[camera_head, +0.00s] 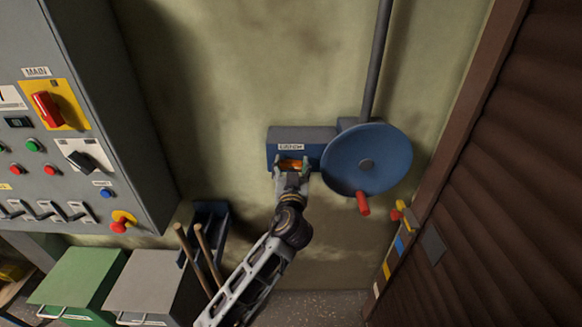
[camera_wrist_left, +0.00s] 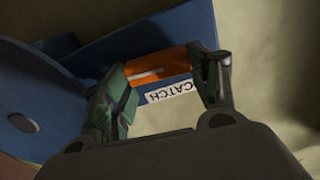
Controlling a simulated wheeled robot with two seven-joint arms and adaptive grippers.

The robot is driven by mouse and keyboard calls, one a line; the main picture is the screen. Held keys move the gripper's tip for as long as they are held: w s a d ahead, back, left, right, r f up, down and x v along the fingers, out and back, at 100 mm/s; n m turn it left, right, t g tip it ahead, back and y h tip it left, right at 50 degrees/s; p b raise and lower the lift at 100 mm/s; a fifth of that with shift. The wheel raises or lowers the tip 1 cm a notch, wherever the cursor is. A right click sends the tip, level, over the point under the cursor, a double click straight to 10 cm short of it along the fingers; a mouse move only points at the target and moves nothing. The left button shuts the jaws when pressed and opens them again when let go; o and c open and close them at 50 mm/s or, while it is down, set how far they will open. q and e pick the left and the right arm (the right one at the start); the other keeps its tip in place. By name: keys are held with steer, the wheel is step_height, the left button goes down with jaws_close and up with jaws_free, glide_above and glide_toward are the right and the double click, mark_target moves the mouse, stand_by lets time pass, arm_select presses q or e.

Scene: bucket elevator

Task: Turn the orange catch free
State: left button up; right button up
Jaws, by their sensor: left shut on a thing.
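The orange catch (camera_head: 291,164) sits on the front of a blue box (camera_head: 314,136) on the wall, below a white label. My left gripper (camera_head: 292,170) reaches up to it from below and is shut on it, one finger at each side. In the left wrist view the orange catch (camera_wrist_left: 160,69) with a pale line on it lies between the fingers (camera_wrist_left: 170,88), beside the upside-down "CATCH" label (camera_wrist_left: 169,91). The fingers hide its ends. My right gripper is not in view.
A blue handwheel (camera_head: 345,160) with a red handle (camera_head: 362,203) stands close to the right of the gripper. A grey control cabinet (camera_head: 135,130) is at left. Green (camera_head: 80,277) and grey (camera_head: 148,277) bins stand below. A brown slatted door (camera_head: 500,200) is at right.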

arm_select(q)
steer(key=m, duration=0.4)
steer(key=shift+d+p, duration=0.15)
steer(key=shift+p, duration=0.2)
steer(key=m+p, duration=0.1)
steer(key=m, duration=0.3)
steer(key=shift+d, duration=0.15)
steer(key=m+p, duration=0.2)
steer(key=m, duration=0.1)
steer(key=m+p, duration=0.1)
steer(key=m, duration=0.1)
steer(key=shift+d+f, duration=0.15)
steer(key=shift+f, duration=0.15)
steer(key=shift+f+m+p, duration=0.15)
steer(key=shift+m+p, duration=0.1)
steer(key=shift+m, duration=0.8)
steer(key=shift+f+m+p, duration=0.1)
steer(key=shift+m+p, duration=0.15)
steer(key=shift+m, duration=0.8)
steer(key=o, duration=1)
steer(key=shift+s, duration=0.1)
steer(key=shift+s, duration=5.95)
